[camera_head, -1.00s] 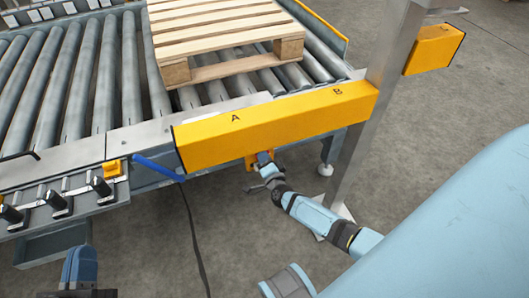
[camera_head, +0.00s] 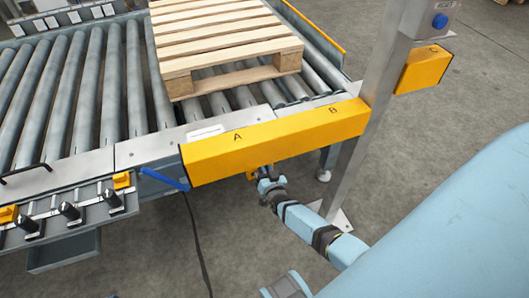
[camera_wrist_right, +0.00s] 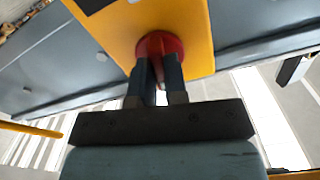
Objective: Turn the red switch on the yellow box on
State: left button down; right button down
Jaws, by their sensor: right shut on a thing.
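The yellow box (camera_wrist_right: 195,25) fills the top middle of the right wrist view, and its red round switch (camera_wrist_right: 160,44) shows on its face. My right gripper (camera_wrist_right: 157,75) is shut on the red switch, with a dark finger on each side of it. The fingers hide part of the switch, and I cannot tell its turn position. In the head view the yellow box (camera_head: 251,174) is a small patch under the long yellow beam, and my right gripper (camera_head: 262,174) reaches it from the lower right. My left gripper is not in view.
The long yellow beam (camera_head: 275,142) marked A and B hangs just above my right gripper. A steel post (camera_head: 372,110) stands to its right. A roller conveyor with a wooden pallet (camera_head: 225,45) lies behind. A blue bar (camera_head: 166,180) and black knobs are at left.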

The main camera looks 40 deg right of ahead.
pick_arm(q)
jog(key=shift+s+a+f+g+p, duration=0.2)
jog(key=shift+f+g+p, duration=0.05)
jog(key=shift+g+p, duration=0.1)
pick_arm(e)
jog(key=shift+n, duration=1.2)
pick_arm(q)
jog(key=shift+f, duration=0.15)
pick_arm(e)
jog(key=c, duration=1.1)
grip_release()
jog(key=shift+c, duration=0.2)
pick_arm(q)
jog(key=p, duration=0.3)
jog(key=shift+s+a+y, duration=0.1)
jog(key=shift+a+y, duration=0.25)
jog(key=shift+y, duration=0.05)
pick_arm(e)
jog(key=v, duration=1.3)
jog(key=shift+s, duration=0.4)
